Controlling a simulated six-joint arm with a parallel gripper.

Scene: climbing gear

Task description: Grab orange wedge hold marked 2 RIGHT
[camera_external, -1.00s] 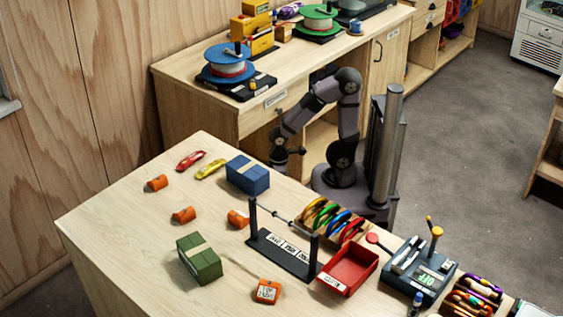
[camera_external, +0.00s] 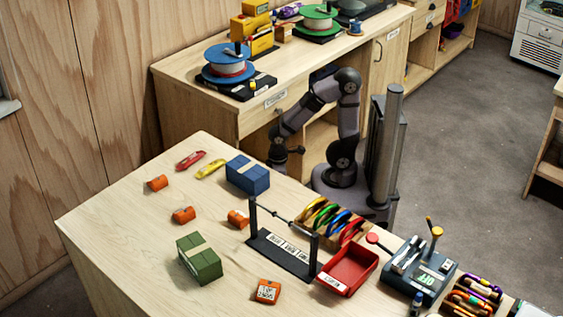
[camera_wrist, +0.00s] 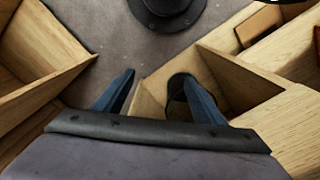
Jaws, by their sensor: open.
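Several orange wedge holds lie on the front table in the external view. One is at the back left (camera_external: 157,183), one nearer the middle (camera_external: 184,215), and one beside the black rack's left post (camera_external: 238,219). Another orange piece (camera_external: 268,291), with a white label, lies near the front edge. The markings are too small to read, so I cannot tell which is 2 RIGHT. My gripper (camera_external: 287,154) is beyond the table's back edge, away from the holds. In the wrist view its two blue fingers (camera_wrist: 157,76) are apart and empty, and no hold shows there.
A blue block (camera_external: 247,177) and a green block (camera_external: 199,258) stand among the holds. The black rack (camera_external: 283,256), coloured carabiners (camera_external: 333,218) and red tray (camera_external: 348,270) stand to the right. The wrist view shows open wooden shelving (camera_wrist: 240,85).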

